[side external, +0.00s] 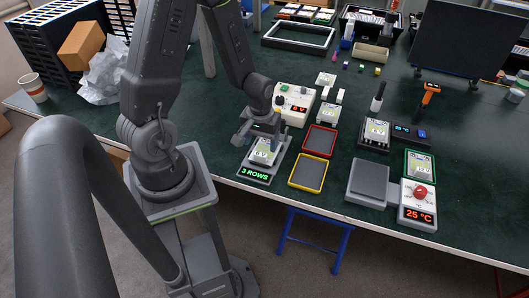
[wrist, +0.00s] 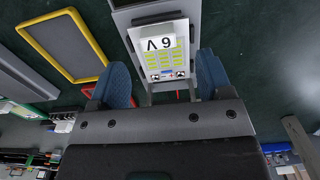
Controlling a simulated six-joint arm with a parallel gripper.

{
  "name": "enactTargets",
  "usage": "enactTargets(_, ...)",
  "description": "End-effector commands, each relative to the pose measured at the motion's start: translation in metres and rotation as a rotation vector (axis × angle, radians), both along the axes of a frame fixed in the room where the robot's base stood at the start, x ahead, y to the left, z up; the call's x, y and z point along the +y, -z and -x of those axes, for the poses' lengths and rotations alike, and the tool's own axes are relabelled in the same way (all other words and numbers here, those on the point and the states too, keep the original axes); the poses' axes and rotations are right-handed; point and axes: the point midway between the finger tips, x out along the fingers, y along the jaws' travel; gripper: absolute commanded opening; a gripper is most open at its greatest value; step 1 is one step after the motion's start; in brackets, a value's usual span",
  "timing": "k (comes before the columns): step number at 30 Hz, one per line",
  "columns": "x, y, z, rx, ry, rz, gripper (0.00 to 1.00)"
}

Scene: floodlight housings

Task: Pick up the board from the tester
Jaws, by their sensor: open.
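A small pale board (side external: 262,153) lies on a grey unit with a green "3 ROWS" display (side external: 254,174), which looks like the tester. Nothing is held. Whether the fingertips are down at board height is unclear.
A red-rimmed tray (side external: 319,128) and a yellow-rimmed tray (side external: 308,187) lie right of the tester. A box reading "6 V" (side external: 294,103) stands behind. Other boards sit on fixtures (side external: 376,133) and a green-edged holder (side external: 420,163). A grey block (side external: 368,180) and red-knob box (side external: 418,202) are farther right.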

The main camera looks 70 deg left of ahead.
Motion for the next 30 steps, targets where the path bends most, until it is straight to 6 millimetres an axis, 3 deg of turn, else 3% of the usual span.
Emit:
enactTargets(12, -0.003, 0.047, 0.001, 0.003, 0.000, 0.000, 0.72)
enactTargets(21, -0.002, 0.051, 0.001, 0.001, 0.000, -0.001, 0.72)
enactTargets(30, -0.002, 0.050, 0.001, 0.001, 0.000, -0.001, 0.46)
